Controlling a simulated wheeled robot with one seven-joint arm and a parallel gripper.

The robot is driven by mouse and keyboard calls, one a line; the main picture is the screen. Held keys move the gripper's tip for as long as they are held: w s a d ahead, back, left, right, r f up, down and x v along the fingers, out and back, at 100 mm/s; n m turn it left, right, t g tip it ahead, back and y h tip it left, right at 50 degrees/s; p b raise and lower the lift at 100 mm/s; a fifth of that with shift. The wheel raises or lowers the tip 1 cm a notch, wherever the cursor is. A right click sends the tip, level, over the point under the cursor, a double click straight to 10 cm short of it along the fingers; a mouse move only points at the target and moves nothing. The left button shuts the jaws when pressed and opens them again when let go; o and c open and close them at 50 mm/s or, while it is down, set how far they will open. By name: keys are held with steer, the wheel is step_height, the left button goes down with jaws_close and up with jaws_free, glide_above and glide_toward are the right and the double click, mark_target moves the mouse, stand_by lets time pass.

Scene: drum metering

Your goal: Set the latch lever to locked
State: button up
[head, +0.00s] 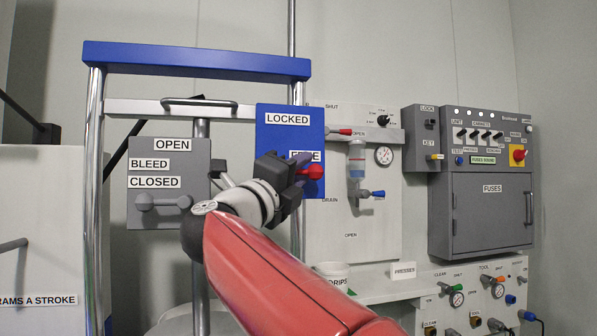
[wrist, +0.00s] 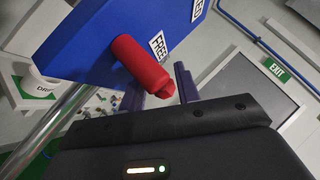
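The latch lever (head: 313,171) is a red handle on a blue panel (head: 275,140) marked LOCKED above and FREE below. It sits beside the FREE label. In the wrist view the red lever (wrist: 140,66) sticks out from the panel (wrist: 115,35) towards my gripper. My gripper (head: 298,158) is at the panel's lower part, just left of the lever in the head view, covering part of the FREE label. In the wrist view my gripper (wrist: 160,90) has its two dark fingers apart, with the lever's end showing between them. I cannot tell whether they touch it.
A blue-topped metal frame (head: 195,60) surrounds the panel. A grey OPEN/BLEED/CLOSED panel (head: 168,190) stands left. Right are a valve board with a gauge (head: 384,155), a fuse cabinet (head: 490,210) and a white DRIPS cup (head: 332,270).

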jaws_close()
steer(key=shift+f, duration=0.1)
